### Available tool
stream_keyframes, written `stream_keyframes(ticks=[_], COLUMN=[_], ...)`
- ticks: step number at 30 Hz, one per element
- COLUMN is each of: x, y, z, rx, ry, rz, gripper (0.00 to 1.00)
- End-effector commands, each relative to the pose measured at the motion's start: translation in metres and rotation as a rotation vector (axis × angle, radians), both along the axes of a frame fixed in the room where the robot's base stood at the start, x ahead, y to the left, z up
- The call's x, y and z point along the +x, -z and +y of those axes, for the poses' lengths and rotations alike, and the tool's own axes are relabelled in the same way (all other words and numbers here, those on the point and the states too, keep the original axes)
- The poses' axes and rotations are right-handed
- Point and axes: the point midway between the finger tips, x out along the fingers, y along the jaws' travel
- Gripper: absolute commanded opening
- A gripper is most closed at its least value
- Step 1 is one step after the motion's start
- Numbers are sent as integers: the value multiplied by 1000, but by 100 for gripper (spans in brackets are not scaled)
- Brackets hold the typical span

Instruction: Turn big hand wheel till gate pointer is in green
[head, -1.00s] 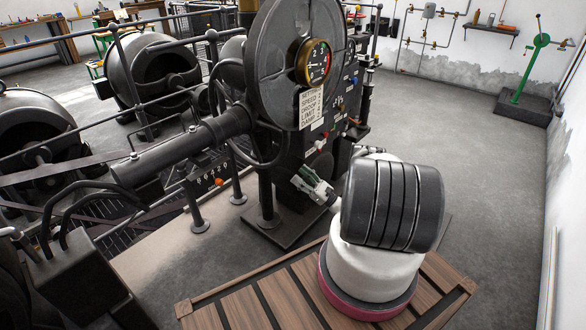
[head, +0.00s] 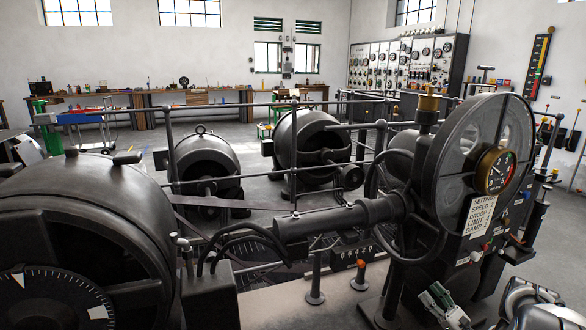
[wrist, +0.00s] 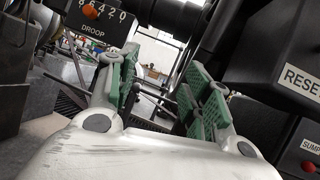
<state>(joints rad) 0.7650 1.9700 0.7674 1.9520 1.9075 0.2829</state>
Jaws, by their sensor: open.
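A brass-rimmed dial (head: 495,170) with a coloured arc is on that housing. I cannot tell which pointer is the gate pointer, or where it points. The hand wheel is not clearly identifiable in the wrist view.
A droop counter box (wrist: 98,14) and a reset box (wrist: 285,70) flank the fingers in the wrist view. Railings (head: 235,109) and dark generators (head: 200,160) stand behind. A large dark machine (head: 90,220) fills the left foreground. A coloured gauge (head: 539,65) hangs on the right wall.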

Motion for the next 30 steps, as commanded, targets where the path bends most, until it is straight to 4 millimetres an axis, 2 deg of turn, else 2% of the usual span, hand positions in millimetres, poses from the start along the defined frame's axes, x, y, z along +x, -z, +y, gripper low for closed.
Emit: stream_keyframes(ticks=[8,13,16,20,23,26,30], x=[-23,-54,-74,-93,-106,-121,-145], y=[36,62,62,47,25,-6,-65], z=[29,58,72,82,87,88,86], rx=[-44,-89,-163,-271,-371,-499,-720], ry=[-80,-179,-283,-412,-516,-633,-811], rz=[128,251,331,388,415,428,416], gripper=[49,49,49,49,49,49,49])
